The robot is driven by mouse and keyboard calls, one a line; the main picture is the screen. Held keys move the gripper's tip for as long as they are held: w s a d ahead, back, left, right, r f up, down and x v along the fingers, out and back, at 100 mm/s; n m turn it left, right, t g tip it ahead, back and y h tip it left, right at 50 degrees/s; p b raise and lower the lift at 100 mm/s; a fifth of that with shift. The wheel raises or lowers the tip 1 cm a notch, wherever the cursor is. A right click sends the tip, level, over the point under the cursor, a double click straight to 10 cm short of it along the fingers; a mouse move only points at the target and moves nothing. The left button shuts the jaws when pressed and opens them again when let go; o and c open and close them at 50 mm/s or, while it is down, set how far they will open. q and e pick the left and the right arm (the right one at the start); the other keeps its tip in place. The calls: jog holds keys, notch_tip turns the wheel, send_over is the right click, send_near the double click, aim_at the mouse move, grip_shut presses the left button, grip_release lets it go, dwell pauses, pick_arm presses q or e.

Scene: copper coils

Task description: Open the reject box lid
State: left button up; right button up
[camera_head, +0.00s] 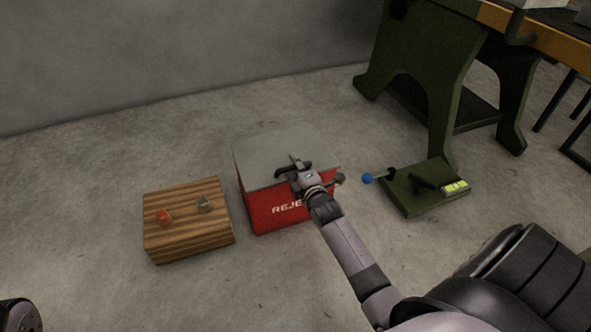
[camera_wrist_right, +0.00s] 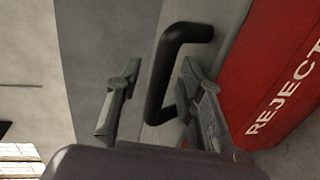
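The reject box (camera_head: 268,212) is red with white lettering and stands on the floor. Its grey lid (camera_head: 275,148) is shut. A black bar handle (camera_wrist_right: 163,70) is fixed on the lid; part of it shows in the head view too. My right gripper (camera_head: 306,169) is at the lid's front part. In the right wrist view its two fingers (camera_wrist_right: 160,72) are apart, with the handle between them. The handle lies closer to the right-hand finger; whether they touch is unclear. My left gripper is out of view.
A wooden block (camera_head: 190,240) with a red piece (camera_head: 163,216) and a grey piece (camera_head: 205,204) stands left of the box. A green base (camera_head: 410,203) with a blue-knobbed lever (camera_head: 368,178) lies to the right. A green-legged workbench (camera_head: 450,95) stands behind. Open floor lies in front.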

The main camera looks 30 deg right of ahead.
jog(key=shift+c, duration=0.5)
grip_shut()
dwell(0.4)
